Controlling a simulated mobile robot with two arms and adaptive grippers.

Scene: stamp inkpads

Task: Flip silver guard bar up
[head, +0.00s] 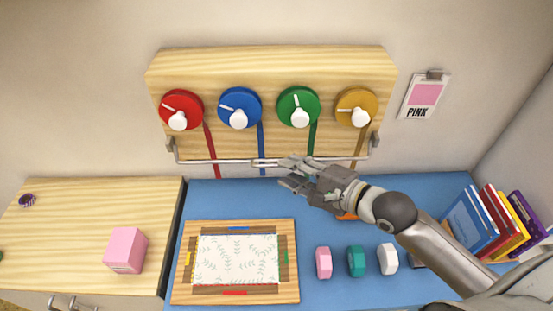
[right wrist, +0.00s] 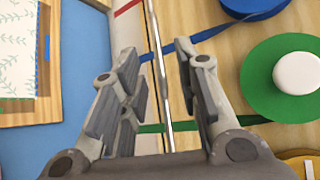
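The silver guard bar (head: 215,161) runs level along the lower edge of a wooden board (head: 270,60), below the coloured dials. It hangs from brackets at both ends and has a thicker grip piece near its middle. My right gripper (head: 287,172) is at the bar, just right of the middle, and partly hides it. In the right wrist view the bar (right wrist: 158,60) passes between the two spread fingers of my right gripper (right wrist: 160,75), with gaps on both sides. My left gripper is not in view.
Red (head: 181,109), blue (head: 240,107), green (head: 298,106) and yellow (head: 356,107) dials with white knobs sit on the board. Below are a framed paper (head: 180,290), small coloured blocks (head: 323,262) and books (head: 470,222). A pink box (head: 125,250) stands left. A PINK card (head: 424,95) hangs right.

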